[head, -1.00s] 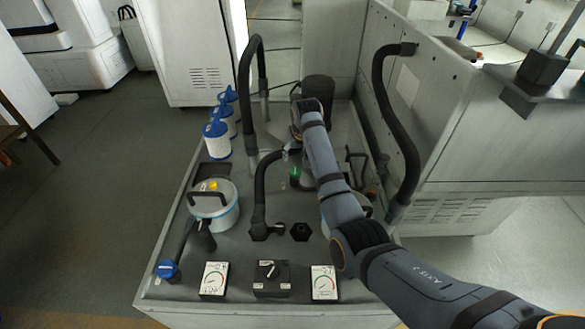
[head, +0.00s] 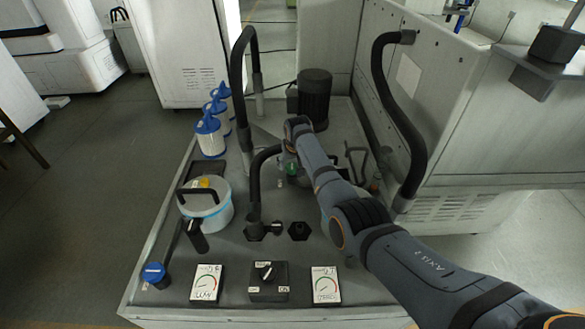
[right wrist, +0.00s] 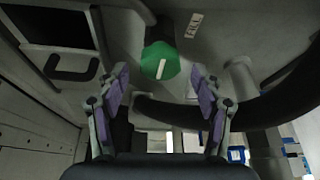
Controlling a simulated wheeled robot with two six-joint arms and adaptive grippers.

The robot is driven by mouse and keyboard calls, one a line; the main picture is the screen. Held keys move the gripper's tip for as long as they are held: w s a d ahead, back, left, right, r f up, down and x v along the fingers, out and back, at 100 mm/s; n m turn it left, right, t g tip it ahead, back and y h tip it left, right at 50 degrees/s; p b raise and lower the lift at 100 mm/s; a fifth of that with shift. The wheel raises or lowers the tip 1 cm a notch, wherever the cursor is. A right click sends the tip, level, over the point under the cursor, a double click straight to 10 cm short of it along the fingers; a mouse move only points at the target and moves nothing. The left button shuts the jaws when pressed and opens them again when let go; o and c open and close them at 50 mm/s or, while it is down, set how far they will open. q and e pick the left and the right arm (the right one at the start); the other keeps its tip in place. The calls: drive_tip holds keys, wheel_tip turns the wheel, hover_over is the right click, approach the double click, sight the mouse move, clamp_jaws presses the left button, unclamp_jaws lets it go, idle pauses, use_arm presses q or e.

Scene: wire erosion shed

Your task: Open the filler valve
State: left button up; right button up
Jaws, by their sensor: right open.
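A green round knob with a white bar on its face (right wrist: 160,61) sits on a dark stem in the right wrist view, ahead of my right gripper (right wrist: 158,85). Its label (right wrist: 194,25) is too small to read, so I cannot confirm that it is the filler valve. The knob shows small and partly hidden in the head view (head: 291,168). My right gripper (head: 283,172) is beside it there, its fingers hard to make out. In the wrist view the purple-padded fingers are spread and empty, with the knob between and beyond them. My left gripper is out of view.
Thick black hoses (head: 254,185) arch close to the gripper. A dark cylinder (head: 314,98) stands behind. A white bucket (head: 207,208) and blue-topped filters (head: 209,137) are at left. A switch box (head: 268,284) between gauges (head: 206,284) lies at the front.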

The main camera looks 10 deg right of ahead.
drive_tip(key=shift+w+f, duration=0.2)
drive_tip(key=shift+f, duration=0.35)
drive_tip(key=c, duration=1.1)
drive_tip(key=shift+r, duration=0.1)
drive_tip(key=shift+c, duration=0.2)
